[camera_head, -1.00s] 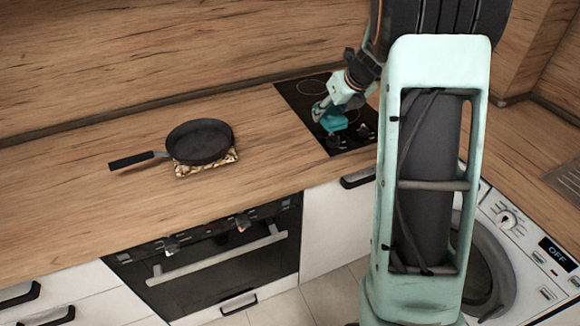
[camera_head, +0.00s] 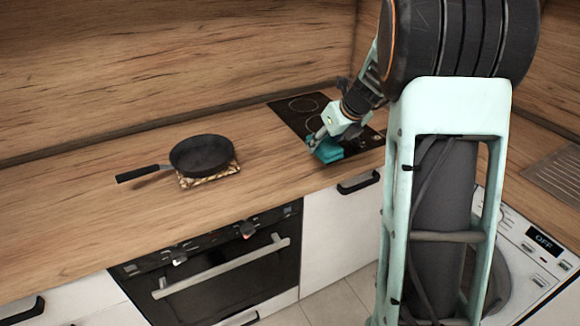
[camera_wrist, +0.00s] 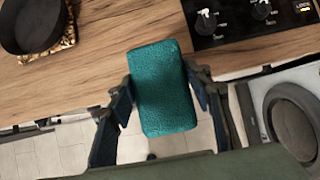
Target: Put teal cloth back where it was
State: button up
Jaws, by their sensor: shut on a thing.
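The teal cloth (camera_wrist: 163,88) is a folded, rounded block in the wrist view, between the two fingers of my gripper (camera_wrist: 160,98). My gripper is shut on it and holds it near the counter's front edge. In the head view the cloth (camera_head: 328,150) shows below my gripper (camera_head: 318,138), at the front left corner of the black hob (camera_head: 285,112). I cannot tell whether the cloth touches the surface below it.
A black frying pan (camera_head: 202,155) sits on a patterned trivet (camera_head: 212,178) to the left, its handle pointing left. The wooden counter (camera_head: 80,205) between pan and hob is clear. An oven (camera_head: 215,268) and a washing machine (camera_head: 535,262) stand below the counter.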

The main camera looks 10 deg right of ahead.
jog(key=p, duration=0.1)
send_near(287, 164)
jog(key=w, duration=0.2)
jog(key=shift+w+a+f, duration=0.25)
jog(key=shift+w+f, duration=0.05)
jog(key=shift+w+a+f, duration=0.15)
jog(key=shift+a+f, duration=0.05)
jog(key=shift+f, duration=0.15)
jog(key=shift+w+a+f, duration=0.1)
jog(key=shift+w+f, duration=0.1)
jog(key=shift+f, duration=1.55)
jog(key=shift+f, duration=0.1)
jog(key=o, duration=1.1)
